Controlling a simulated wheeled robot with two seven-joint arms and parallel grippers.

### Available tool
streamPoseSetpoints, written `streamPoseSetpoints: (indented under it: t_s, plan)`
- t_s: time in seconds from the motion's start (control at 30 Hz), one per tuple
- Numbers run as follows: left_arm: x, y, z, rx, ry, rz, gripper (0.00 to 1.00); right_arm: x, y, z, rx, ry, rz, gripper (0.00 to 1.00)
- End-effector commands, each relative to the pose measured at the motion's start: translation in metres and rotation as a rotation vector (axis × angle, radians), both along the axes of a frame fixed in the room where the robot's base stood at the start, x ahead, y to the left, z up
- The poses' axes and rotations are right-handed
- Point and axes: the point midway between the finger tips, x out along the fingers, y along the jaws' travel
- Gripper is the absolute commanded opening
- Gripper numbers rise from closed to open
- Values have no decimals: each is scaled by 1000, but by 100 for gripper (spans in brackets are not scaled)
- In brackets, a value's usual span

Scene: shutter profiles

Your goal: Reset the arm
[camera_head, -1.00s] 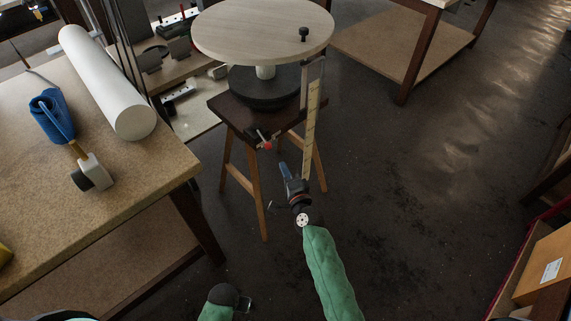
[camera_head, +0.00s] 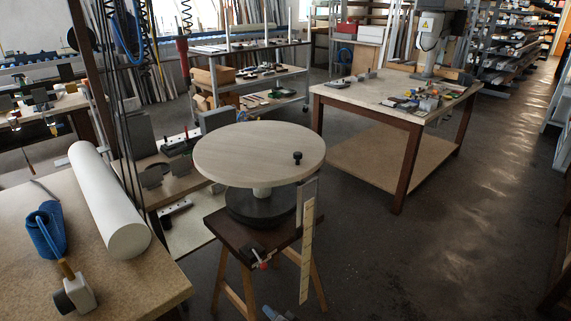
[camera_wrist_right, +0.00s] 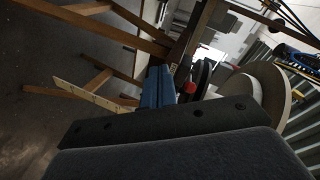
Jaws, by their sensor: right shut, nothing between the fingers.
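My right gripper (camera_head: 276,314) shows only as a small blue tip at the bottom edge of the head view, in front of the wooden stool (camera_head: 238,234). In the right wrist view its blue fingers (camera_wrist_right: 158,88) are together with nothing between them. The stool bears a dark round base and a pale round wooden disc (camera_head: 245,150) with a black knob (camera_head: 297,156). A pale marked strip (camera_head: 307,250) hangs down beside the stool, apart from the gripper as far as I can tell. My left gripper is out of view.
A wooden table (camera_head: 350,92) with a machine stands behind. The floor at right is clear.

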Motion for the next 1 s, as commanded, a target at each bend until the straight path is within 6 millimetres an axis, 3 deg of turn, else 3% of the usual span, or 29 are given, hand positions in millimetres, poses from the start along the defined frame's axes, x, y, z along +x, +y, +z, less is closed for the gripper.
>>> streamPoseSetpoints:
  t_s: [0.13, 0.27, 0.4, 0.6, 0.8, 0.9, 1.0]
  plan:
    - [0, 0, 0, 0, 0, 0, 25, -20, -17, -46, -331, 56, 158, 0]
    - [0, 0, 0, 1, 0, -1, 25, -60, -58, -102, -615, 170, 284, 0]
    - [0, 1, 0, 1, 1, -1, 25, -111, -109, -152, -827, 314, 371, 0]
    - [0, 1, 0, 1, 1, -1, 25, -197, -180, -208, -1001, 501, 407, 0]
    - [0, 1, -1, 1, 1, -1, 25, -278, -212, -244, -1021, 605, 439, 0]
    - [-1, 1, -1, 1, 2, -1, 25, -303, -214, -252, -1019, 631, 455, 0]
    - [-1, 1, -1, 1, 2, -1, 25, -314, -214, -255, -1016, 643, 462, 0]
